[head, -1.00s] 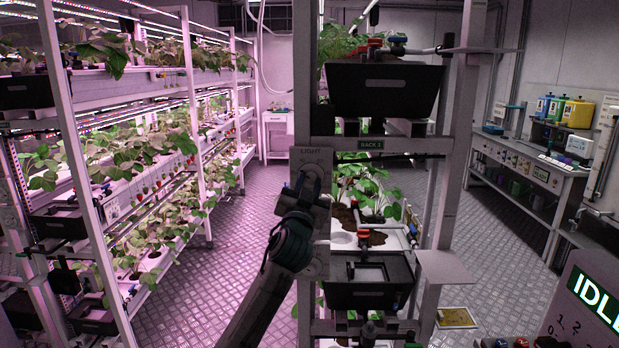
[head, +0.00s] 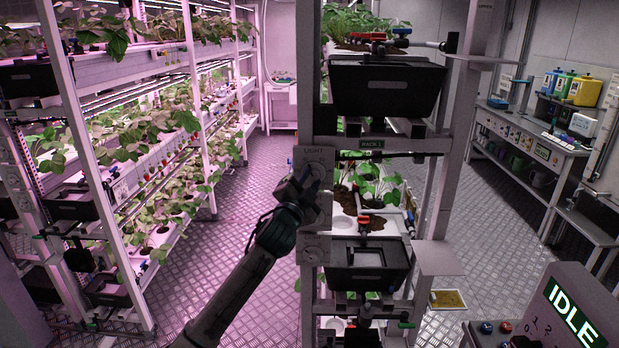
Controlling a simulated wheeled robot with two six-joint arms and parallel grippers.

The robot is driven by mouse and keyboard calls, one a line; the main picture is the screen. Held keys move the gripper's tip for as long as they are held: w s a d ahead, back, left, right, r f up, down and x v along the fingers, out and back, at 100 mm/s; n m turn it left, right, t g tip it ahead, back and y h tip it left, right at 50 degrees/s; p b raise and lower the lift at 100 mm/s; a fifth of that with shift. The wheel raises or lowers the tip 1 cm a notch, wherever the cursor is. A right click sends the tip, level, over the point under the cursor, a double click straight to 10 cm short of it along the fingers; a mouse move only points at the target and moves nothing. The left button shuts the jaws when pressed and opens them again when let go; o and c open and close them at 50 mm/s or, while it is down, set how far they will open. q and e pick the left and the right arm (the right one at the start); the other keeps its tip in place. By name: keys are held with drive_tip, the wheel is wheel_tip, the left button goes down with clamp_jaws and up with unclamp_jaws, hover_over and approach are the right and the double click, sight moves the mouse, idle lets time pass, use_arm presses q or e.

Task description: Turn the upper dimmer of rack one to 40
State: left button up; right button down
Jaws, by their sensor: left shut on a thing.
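The lower dimmer (head: 314,252) is on the same panel below, clear of the gripper. My right gripper is not in view.
Black trays, upper (head: 386,92) and lower (head: 367,280), jut out just right of the panel. A planted rack (head: 190,80) stands at the left, with open floor (head: 225,225) between. A console reading IDLE (head: 576,312) is at the lower right.

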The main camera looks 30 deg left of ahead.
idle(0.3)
use_arm(q)
drive_tip(key=o, duration=1)
drive_tip(key=shift+s+f, duration=0.2)
drive_tip(key=shift+s, duration=0.05)
drive_tip(key=b+v, duration=0.6)
drive_tip(key=v, duration=0.4)
drive_tip(key=shift+s+d, duration=0.1)
